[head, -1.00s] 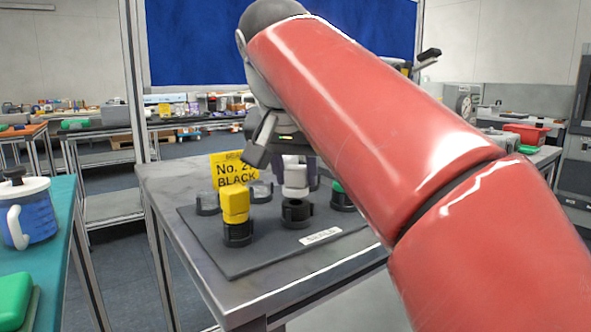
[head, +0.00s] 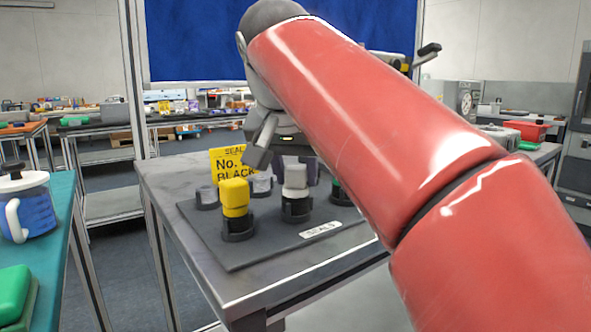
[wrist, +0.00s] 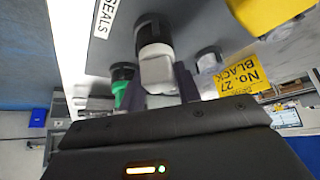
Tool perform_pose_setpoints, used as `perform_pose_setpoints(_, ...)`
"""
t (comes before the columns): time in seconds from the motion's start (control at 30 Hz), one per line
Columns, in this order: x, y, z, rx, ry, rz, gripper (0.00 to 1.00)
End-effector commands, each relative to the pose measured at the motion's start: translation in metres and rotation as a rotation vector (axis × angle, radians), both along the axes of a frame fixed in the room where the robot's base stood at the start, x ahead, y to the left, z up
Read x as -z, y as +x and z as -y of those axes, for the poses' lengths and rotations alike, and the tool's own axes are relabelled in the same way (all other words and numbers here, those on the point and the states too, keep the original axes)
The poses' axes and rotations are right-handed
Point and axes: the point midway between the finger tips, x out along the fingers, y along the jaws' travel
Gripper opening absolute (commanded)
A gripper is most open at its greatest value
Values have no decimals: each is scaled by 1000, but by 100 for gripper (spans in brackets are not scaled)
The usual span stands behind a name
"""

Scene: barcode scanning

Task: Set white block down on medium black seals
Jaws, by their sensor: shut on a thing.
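The white block (head: 295,179) is upright at the black holder (head: 297,210) on the front right of the dark seals board. Its lower end meets the holder; whether it is fully seated I cannot tell. In the wrist view the white block (wrist: 157,72) shows between the fingers of my gripper (wrist: 162,95), with the black holder (wrist: 153,32) around its far end. My gripper is shut on the block. In the head view my arm and the block hide most of the fingers. The dark board (head: 262,253) carries a "SEALS" label (head: 321,230).
A yellow block (head: 235,195) stands in the black holder to the left. Clear grey pieces (head: 206,196) and a green piece (head: 337,186) stand near. A yellow sign (head: 228,163) is behind. A teal table (head: 62,205) with a blue jug (head: 26,210) is at left.

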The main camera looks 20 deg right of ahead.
Motion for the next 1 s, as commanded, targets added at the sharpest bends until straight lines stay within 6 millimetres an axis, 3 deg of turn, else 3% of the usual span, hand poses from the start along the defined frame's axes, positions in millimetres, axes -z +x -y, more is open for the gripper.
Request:
perform_pose_setpoints(0.13,5,0,0,1,0,0,7)
perform_pose_setpoints(0.17,3,0,0,1,0,0,37)
perform_pose_setpoints(0.33,3,0,0,0,0,0,59)
perform_pose_setpoints(0.53,3,0,0,0,0,0,60)
perform_pose_setpoints(0.63,3,0,0,0,0,0,73)
perform_pose_setpoints(1.0,-6,0,0,0,0,0,73)
